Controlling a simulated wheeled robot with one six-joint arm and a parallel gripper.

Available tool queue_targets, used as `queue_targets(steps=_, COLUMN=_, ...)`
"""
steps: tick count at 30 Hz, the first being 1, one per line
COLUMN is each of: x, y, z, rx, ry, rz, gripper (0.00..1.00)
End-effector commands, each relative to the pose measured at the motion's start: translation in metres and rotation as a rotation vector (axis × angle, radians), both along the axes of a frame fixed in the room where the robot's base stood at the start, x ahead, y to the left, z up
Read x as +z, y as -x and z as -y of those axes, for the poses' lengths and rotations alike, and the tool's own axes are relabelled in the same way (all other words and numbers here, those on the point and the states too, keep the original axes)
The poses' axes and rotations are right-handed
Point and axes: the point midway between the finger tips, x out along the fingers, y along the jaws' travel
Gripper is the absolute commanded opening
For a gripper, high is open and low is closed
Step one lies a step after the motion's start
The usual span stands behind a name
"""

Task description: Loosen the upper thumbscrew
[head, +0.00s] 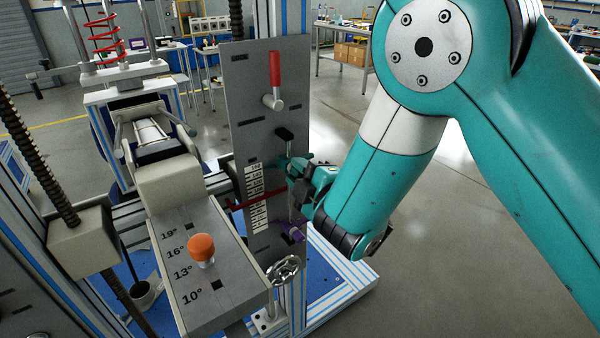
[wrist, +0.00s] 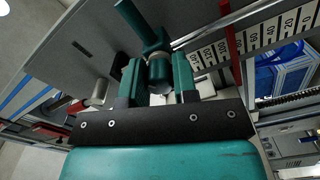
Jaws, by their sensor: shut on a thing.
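My gripper (head: 300,178) is at the front of the tall grey panel (head: 262,80), right of its number scale. In the wrist view my gripper (wrist: 160,88) has a teal finger on each side of a small round part, which I take to be the upper thumbscrew (wrist: 158,72). The fingers are shut on it and hide much of it. A dark bar (wrist: 138,24) stands just beyond the fingers. In the head view my gripper covers the thumbscrew. A purple part (head: 293,233), perhaps another thumbscrew, sits lower on the panel.
A red-handled lever (head: 275,76) and a black knob (head: 284,135) stick out of the panel above my gripper. A red pointer (head: 258,199) crosses the scale (head: 256,195). A handwheel (head: 284,270) and a block with an orange knob (head: 202,246) are lower left. Open floor lies right.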

Motion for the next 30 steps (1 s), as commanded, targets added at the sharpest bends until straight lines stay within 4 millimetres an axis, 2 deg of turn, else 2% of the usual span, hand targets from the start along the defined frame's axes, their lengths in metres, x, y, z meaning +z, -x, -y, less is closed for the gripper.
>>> queue_targets(steps=18, x=-0.0003, y=0.0002, z=-0.0004, rx=0.0, ry=0.481, rz=0.325, gripper=0.03)
queue_targets(steps=30, x=-0.0006, y=0.0004, z=-0.0005, rx=0.001, ry=0.715, rz=0.483, gripper=0.03)
